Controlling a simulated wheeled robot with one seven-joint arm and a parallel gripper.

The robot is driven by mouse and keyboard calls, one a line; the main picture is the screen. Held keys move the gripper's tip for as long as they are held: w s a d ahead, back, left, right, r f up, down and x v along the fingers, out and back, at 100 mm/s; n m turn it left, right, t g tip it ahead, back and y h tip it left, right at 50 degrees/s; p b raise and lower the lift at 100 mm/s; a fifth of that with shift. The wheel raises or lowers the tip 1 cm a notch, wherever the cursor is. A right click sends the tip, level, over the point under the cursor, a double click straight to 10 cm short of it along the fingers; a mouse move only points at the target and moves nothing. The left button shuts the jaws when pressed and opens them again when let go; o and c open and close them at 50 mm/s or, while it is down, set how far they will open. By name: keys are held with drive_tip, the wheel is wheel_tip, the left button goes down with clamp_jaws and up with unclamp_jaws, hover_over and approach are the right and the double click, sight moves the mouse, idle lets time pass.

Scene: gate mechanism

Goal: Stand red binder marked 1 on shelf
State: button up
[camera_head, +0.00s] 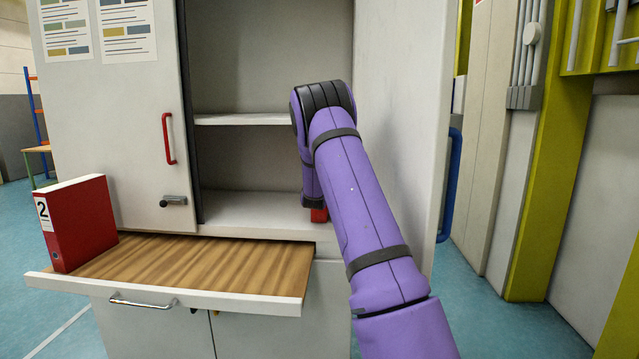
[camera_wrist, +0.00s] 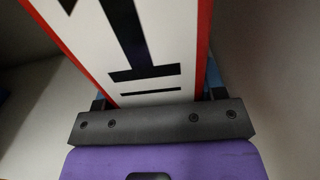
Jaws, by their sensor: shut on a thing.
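The red binder marked 1 (camera_wrist: 150,45) fills the upper middle of the wrist view, its white label with a black 1 facing the camera. My gripper (camera_wrist: 157,95) is shut on it, with one finger at each side. In the head view only a small red piece of the binder (camera_head: 318,214) shows beneath my purple arm; the rest is hidden. That piece is at the right end of the lower shelf (camera_head: 250,212) inside the cabinet. I cannot tell whether the binder touches the shelf.
A red binder marked 2 (camera_head: 80,222) stands on the pulled-out wooden board (camera_head: 195,268) at the left. The cabinet door (camera_head: 115,120) with a red handle (camera_head: 168,138) is at the left of the opening. An upper shelf (camera_head: 245,119) lies above. The visible lower shelf is clear.

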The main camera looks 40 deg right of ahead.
drive_tip(key=o, duration=1.4)
drive_tip(key=shift+f, duration=0.1)
drive_tip(key=v, duration=1.2)
drive_tip(key=s+a+r+m+g, duration=0.4)
drive_tip(key=s+a+r+m, duration=0.15)
drive_tip(key=s+m, duration=0.3)
drive_tip(key=s+a+r+m+g, duration=0.45)
drive_tip(key=s+r+m, duration=0.25)
drive_tip(key=s, duration=0.2)
drive_tip(key=s+a+f+m+t+y, duration=0.1)
drive_tip(key=s+a+m+y, duration=0.4)
drive_tip(key=s+a, duration=0.5)
drive_tip(key=s+a+f+m+t+y, duration=0.1)
drive_tip(key=s+a+m+y, duration=0.4)
drive_tip(key=a, duration=1.4)
drive_tip(key=s+y, duration=0.3)
drive_tip(key=s, duration=0.3)
drive_tip(key=shift+s+y, duration=0.3)
drive_tip(key=shift+y, duration=0.1)
